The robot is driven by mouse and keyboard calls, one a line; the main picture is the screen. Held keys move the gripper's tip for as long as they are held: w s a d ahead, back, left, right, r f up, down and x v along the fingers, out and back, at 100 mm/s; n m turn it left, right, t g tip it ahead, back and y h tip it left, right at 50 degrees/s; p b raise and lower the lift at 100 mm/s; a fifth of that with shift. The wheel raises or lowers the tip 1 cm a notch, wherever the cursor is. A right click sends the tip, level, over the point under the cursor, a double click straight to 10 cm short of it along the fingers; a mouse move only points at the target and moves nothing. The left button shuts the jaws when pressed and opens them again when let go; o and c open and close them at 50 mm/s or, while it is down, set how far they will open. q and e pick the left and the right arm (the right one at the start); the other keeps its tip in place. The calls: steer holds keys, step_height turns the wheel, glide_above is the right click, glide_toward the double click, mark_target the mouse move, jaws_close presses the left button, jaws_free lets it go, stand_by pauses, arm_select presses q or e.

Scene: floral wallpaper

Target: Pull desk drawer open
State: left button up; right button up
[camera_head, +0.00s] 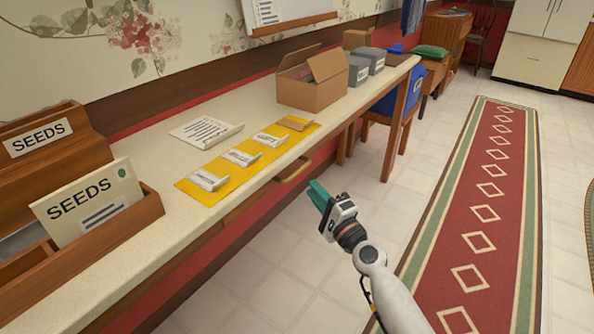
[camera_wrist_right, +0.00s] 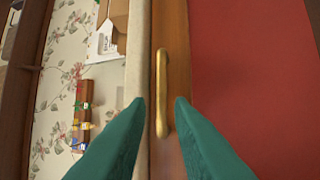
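The desk (camera_head: 255,110) runs along the wall with a pale top. Below its front edge is a wooden drawer front with a brass handle (camera_head: 294,171); I see no gap showing it open. My right gripper (camera_head: 316,192) has teal fingers and is in front of the desk, to the right of the handle and apart from it. In the right wrist view the handle (camera_wrist_right: 161,90) stands upright on the wooden drawer front (camera_wrist_right: 178,40). The open fingers (camera_wrist_right: 159,100) appear on either side of the handle's line, with nothing held. My left gripper is not in view.
The desktop holds seed boxes (camera_head: 135,220), a yellow mat (camera_head: 203,192) with packets, an open cardboard box (camera_head: 310,92) and grey boxes (camera_head: 358,72). A chair with a blue bin (camera_head: 392,103) stands farther along. The floor with the red runner (camera_head: 492,190) is clear.

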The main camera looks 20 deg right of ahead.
mark_target(299, 170)
steer(key=x, duration=0.8)
steer(key=shift+w+a, duration=0.1)
steer(key=shift+w, duration=0.05)
jaws_close()
